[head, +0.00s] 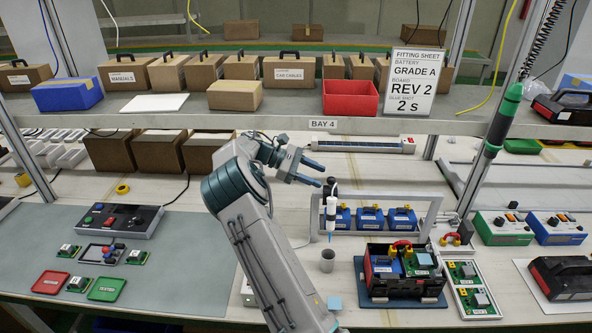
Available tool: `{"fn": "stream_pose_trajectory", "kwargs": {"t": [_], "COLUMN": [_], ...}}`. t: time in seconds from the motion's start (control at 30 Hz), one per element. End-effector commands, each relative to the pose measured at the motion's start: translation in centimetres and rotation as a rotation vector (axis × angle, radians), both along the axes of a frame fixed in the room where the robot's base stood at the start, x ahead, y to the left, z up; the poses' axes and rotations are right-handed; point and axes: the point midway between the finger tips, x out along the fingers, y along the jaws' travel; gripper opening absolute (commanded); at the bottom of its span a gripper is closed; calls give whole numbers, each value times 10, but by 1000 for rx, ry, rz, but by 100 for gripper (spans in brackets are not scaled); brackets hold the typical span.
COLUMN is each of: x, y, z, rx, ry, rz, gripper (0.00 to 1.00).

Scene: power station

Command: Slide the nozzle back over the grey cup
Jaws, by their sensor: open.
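The nozzle (331,214) is a white upright dispenser with a black top and a thin blue tip. It hangs at the left end of a grey gantry frame. The grey cup (328,261) stands on the bench below. In the picture the blue tip is just above the cup's rim, but I cannot tell whether it is directly over it in depth. My gripper (321,173) is open and empty, with two dark fingers pointing right. It appears a little above and left of the nozzle's black top, apart from it as far as I can see.
Blue batteries (370,217) stand behind the gantry frame (395,196). A black battery case (392,284) with a green board sits on a blue mat, right of the cup. A shelf edge (240,122) runs above my gripper. A green tool (505,115) hangs at right.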

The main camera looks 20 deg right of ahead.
Motion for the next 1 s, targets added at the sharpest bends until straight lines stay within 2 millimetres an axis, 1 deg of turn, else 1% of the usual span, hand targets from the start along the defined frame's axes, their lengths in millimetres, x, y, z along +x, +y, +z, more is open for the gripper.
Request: {"fn": "stream_pose_trajectory", "kwargs": {"t": [0.03, 0.2, 0.4, 0.6, 1.0], "x": [7, 21, 31, 35, 35], "y": [9, 34, 50, 57, 57], "z": [1, 14, 23, 26, 27], "rx": [0, 0, -1, -1, -1], "ry": [-2, -2, 0, 1, 1], "rz": [4, 5, 3, 2, 2], "gripper": [47, 47, 47, 47, 47]}}
